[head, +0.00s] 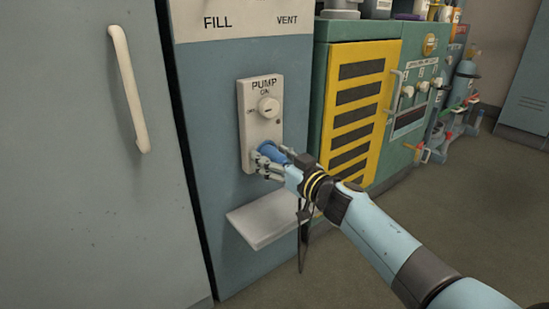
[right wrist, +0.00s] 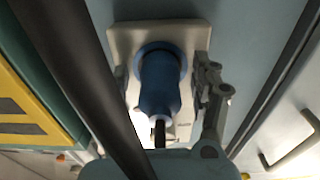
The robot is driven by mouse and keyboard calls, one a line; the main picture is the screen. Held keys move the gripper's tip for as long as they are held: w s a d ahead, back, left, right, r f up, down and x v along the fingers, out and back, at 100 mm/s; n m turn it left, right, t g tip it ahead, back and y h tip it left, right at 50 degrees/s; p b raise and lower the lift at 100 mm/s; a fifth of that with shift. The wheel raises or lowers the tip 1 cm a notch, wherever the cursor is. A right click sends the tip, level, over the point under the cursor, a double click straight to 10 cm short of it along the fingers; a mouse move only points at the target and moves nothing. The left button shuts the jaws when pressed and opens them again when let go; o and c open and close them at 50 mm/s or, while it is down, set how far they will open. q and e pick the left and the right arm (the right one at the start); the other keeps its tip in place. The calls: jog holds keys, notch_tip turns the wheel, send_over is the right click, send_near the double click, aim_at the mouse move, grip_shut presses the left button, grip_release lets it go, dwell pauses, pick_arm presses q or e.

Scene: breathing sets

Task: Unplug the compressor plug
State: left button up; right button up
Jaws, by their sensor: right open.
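The blue compressor plug (head: 268,149) sits at the lower part of the white PUMP panel (head: 246,120), pointing out from it. In the right wrist view the plug (right wrist: 160,85) stands against the pale plate (right wrist: 122,38), with a darker blue ring around its base. My right gripper (head: 263,160) is at the plug, open, with its fingers on either side of it. In the right wrist view the right finger stands clear of the plug; contact on the left cannot be told. My left gripper is not in view.
A pump knob (head: 268,107) sits above the plug. A pale shelf (head: 262,224) juts out below it. A dark cable (head: 302,240) hangs beneath my wrist. A grey door with a white handle (head: 129,88) is left; a yellow-framed vent cabinet (head: 326,118) stands right.

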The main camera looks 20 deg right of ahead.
aim_at(283, 163)
jog(key=shift+p, duration=0.45)
dwell(0.8)
grip_shut()
dwell(0.4)
jog(key=shift+s, duration=0.1)
jog(key=shift+p+v, duration=1)
jog(key=shift+v, duration=1.95)
